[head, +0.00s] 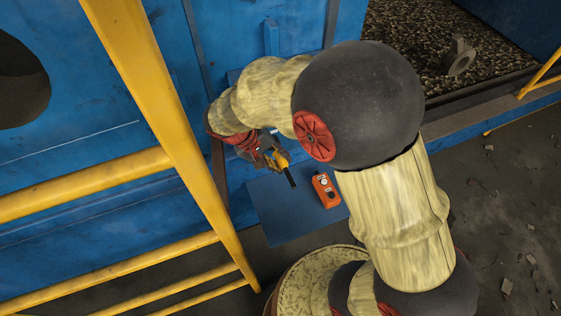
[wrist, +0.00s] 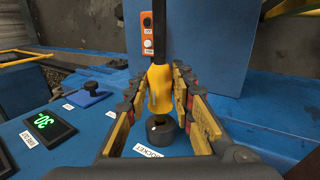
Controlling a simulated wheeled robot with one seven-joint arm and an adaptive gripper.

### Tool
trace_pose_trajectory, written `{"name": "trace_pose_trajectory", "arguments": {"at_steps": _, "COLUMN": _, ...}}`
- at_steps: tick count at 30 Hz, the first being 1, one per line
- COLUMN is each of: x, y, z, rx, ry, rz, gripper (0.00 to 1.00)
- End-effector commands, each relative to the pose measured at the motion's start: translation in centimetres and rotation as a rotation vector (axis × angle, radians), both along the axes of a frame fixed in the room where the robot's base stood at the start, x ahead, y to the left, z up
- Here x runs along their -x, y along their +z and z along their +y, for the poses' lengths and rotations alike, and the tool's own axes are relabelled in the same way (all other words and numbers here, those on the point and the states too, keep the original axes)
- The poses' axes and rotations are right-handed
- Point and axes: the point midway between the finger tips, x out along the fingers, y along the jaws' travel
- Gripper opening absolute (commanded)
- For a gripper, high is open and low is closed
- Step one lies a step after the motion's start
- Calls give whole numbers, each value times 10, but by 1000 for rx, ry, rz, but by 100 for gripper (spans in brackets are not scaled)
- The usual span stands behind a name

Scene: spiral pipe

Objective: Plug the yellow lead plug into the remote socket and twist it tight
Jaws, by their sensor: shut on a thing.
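The yellow plug (wrist: 160,88) is between the two fingers of my gripper (wrist: 161,105), which is shut on it. In the wrist view its black lead (wrist: 156,35) runs up and away from it. A dark round socket (wrist: 161,138) with a white "SOCKET" label stands on the blue surface at the plug's lower end. I cannot tell whether the plug is inside it or just above it. In the head view my gripper (head: 268,155) and the yellow plug (head: 283,160) are small beside the blue wall, and the socket is hidden.
An orange remote (head: 326,190) with buttons lies on a blue plate (head: 275,222); it also shows in the wrist view (wrist: 148,40). A green-lit display (wrist: 44,126) and a black knob (wrist: 90,87) sit left of the socket. Yellow railings (head: 160,110) stand at the left.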

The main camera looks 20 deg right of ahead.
Motion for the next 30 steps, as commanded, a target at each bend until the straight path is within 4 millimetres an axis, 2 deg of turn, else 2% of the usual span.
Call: {"name": "trace_pose_trajectory", "arguments": {"at_steps": 30, "x": -24, "y": 0, "z": 0, "rx": -1, "ry": 0, "rz": -1, "gripper": 0}}
